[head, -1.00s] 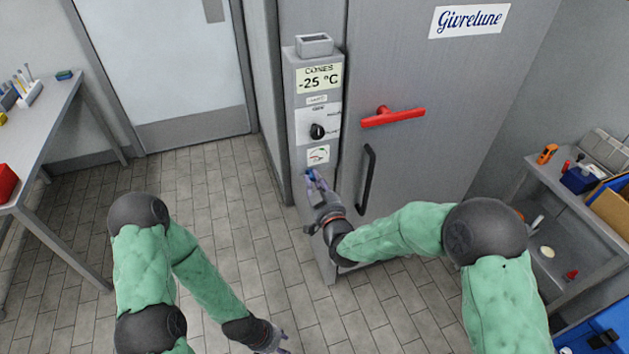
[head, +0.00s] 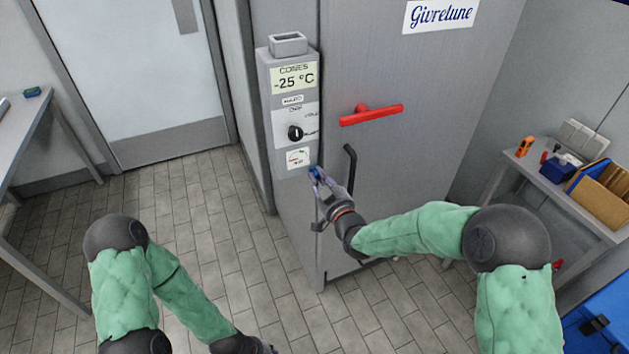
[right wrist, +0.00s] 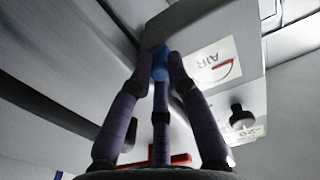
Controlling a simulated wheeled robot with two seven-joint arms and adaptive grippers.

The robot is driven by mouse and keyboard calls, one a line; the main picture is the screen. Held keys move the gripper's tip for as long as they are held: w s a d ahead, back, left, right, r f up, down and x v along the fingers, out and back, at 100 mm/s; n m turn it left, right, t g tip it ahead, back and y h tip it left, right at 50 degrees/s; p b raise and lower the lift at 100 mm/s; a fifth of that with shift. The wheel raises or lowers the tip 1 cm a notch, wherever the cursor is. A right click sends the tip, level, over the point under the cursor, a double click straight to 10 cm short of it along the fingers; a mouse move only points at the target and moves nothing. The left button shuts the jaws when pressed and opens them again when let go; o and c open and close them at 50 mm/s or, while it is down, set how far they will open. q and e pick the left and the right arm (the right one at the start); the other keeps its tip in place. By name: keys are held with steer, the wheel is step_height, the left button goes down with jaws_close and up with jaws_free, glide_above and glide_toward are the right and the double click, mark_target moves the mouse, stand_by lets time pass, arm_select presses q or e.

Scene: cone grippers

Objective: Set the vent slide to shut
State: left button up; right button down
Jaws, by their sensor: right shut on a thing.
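The vent slide shows as a small blue knob (head: 315,171) at the right edge of the grey control column (head: 292,215), just right of and below the AIR label. In the right wrist view the blue knob (right wrist: 160,65) sits between my fingertips, beside the AIR label (right wrist: 212,62). My right gripper (head: 317,176) is shut on it; the fingers hide most of the slide and its track. My left gripper (head: 267,348) is low at the bottom edge of the head view, mostly cut off, away from the column.
Above the label are a black dial (head: 295,132) and the -25 °C display (head: 292,80). The cold-room door has a red handle (head: 371,115) and a black bar handle (head: 350,170) close to my right wrist.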

steer(key=c, duration=1.2)
jaws_free()
steer(key=shift+w+d+r, duration=0.15)
steer(key=shift+d+r, duration=0.1)
steer(key=shift+r, duration=0.05)
steer(key=shift+f, duration=0.1)
steer(key=shift+f, duration=0.1)
steer(key=v, duration=1.2)
